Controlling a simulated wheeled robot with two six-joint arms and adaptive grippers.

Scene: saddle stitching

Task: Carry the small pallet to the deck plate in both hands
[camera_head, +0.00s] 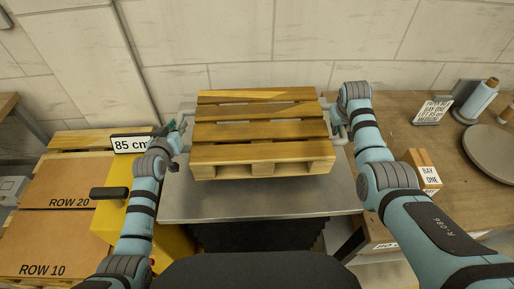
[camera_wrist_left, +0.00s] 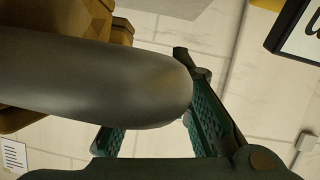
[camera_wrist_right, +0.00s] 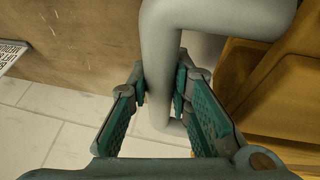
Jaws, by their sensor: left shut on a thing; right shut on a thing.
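The small wooden pallet (camera_head: 262,130) is level in the middle of the head view, with a grey handle on each side. It is over the grey metal deck plate (camera_head: 255,205); I cannot tell whether it touches it. My left gripper (camera_head: 181,132) is shut on the pallet's left handle, a thick grey bar (camera_wrist_left: 95,75) in the left wrist view. My right gripper (camera_head: 337,125) is shut on the right handle, a bent grey bar (camera_wrist_right: 160,60) in the right wrist view. The pallet hides the plate's middle.
Black bellows (camera_head: 255,236) show under the plate. A yellow stand (camera_head: 172,240) and an 85 cm sign (camera_head: 130,144) are at left, near boxes marked ROW 20 (camera_head: 70,182) and ROW 10 (camera_head: 45,245). A wooden bench (camera_head: 405,120) with a carton (camera_head: 424,172) is at right.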

